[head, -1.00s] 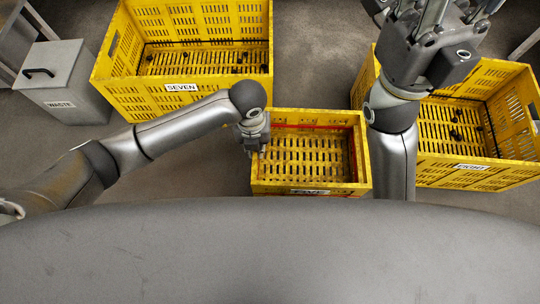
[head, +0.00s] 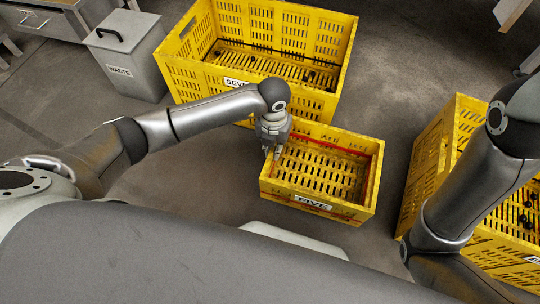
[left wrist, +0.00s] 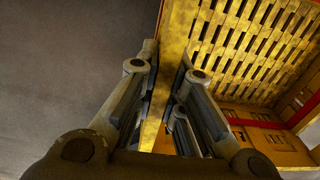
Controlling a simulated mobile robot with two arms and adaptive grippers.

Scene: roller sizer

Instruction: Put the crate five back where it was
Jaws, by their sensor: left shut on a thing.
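Crate five (head: 345,212) is a small yellow slatted crate with a "FIVE" label on its front wall and red strips inside. It is upright, looks empty, and sits close in front of the larger crate seven. My left gripper (head: 272,152) is shut on its left wall near the back-left corner. In the left wrist view the fingers (left wrist: 166,78) stand on either side of the crate's yellow rim (left wrist: 155,135), with the slatted floor to the right. I cannot tell whether the crate touches the ground. My right arm shows at the right, but its gripper is out of view.
Crate seven (head: 190,83), larger and yellow, stands behind with several small dark pieces inside. A grey waste bin (head: 130,75) is left of it. Another yellow crate (head: 425,165) with dark pieces stands at right, partly behind my right arm. Grey floor is clear between crates five and this one.

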